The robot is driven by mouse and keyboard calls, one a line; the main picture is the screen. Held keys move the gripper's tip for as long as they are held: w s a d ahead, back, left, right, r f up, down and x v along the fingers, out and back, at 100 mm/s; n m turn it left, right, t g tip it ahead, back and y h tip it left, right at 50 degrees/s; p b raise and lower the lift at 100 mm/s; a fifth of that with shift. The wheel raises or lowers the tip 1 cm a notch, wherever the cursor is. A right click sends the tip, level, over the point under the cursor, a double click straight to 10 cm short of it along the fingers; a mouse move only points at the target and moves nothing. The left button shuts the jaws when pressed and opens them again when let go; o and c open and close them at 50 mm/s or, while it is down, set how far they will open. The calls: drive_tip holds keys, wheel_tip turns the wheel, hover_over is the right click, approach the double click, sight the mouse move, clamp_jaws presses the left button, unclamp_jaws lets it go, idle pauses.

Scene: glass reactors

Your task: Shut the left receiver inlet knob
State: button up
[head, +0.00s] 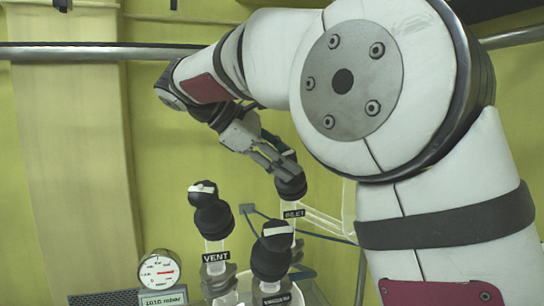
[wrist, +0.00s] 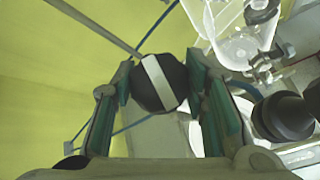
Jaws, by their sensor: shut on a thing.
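The inlet knob (head: 291,188) is a round black knob on a glass stem above a dark label that seems to read INLET (head: 294,214). My gripper (head: 278,162) reaches down to it from the upper left, with its fingers around the knob's top. In the wrist view, the knob (wrist: 152,92) sits between the two teal-padded fingers of my gripper (wrist: 161,72). A white stripe crosses its face on a slant, from upper left to lower right. The gripper is shut on this knob. In the head view the fingers hide the knob's stripe.
A black VENT knob (head: 212,215) stands to the left, and another white-striped black knob (head: 271,258) stands in front. A round gauge (head: 159,268) is at lower left. In the wrist view, a dark knob (wrist: 284,117) and glassware (wrist: 240,35) lie close on the right.

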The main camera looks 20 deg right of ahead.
drive_tip(key=shift+m+g+y, duration=0.3)
drive_tip(key=shift+m+g, duration=0.1)
drive_tip(key=shift+m, duration=0.2)
drive_tip(key=o, duration=1.2)
drive_tip(key=shift+v, duration=3.75)
